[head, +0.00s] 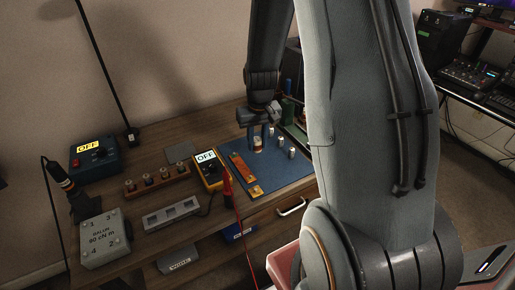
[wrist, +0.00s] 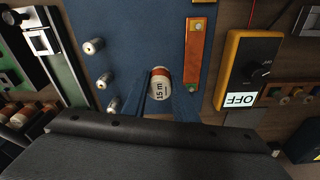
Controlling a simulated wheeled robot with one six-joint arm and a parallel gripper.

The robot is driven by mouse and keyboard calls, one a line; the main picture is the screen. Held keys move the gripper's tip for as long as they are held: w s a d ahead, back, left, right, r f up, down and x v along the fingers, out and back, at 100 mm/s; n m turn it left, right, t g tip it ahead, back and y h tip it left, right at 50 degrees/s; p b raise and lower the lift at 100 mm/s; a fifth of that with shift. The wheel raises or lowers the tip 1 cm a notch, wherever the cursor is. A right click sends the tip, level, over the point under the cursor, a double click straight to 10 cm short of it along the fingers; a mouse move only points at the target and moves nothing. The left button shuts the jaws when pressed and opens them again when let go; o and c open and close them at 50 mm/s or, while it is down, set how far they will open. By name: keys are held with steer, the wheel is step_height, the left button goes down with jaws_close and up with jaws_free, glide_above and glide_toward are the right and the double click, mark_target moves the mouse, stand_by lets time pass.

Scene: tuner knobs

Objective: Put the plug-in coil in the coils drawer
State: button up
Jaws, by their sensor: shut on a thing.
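The plug-in coil (wrist: 160,88) is a short cylinder with a white "15 m" label and orange-brown bands. My gripper (wrist: 161,80) is shut on it, with one dark blue finger on each side. In the head view, the coil (head: 258,143) is between the fingers of my gripper (head: 258,138), over the blue mat (head: 283,178). I cannot tell whether it touches the mat. A drawer front with a silver handle (head: 291,207) shows below the bench's front edge. Its label is not readable, and I cannot tell whether it is the coils drawer.
Several small metal-topped posts (wrist: 94,46) stand on the mat. An orange strip (wrist: 195,52) lies beside the coil. A yellow meter reading OFF (head: 208,168), a grey slotted block (head: 171,214) and a wooden rack (head: 156,181) stand left. My arm hides the bench's right side.

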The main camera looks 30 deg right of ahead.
mark_target(257, 149)
steer(key=shift+f+p, duration=0.35)
steer(key=shift+f, duration=1.35)
steer(key=shift+f, duration=0.1)
steer(key=o, duration=1)
steer(key=shift+o, duration=0.2)
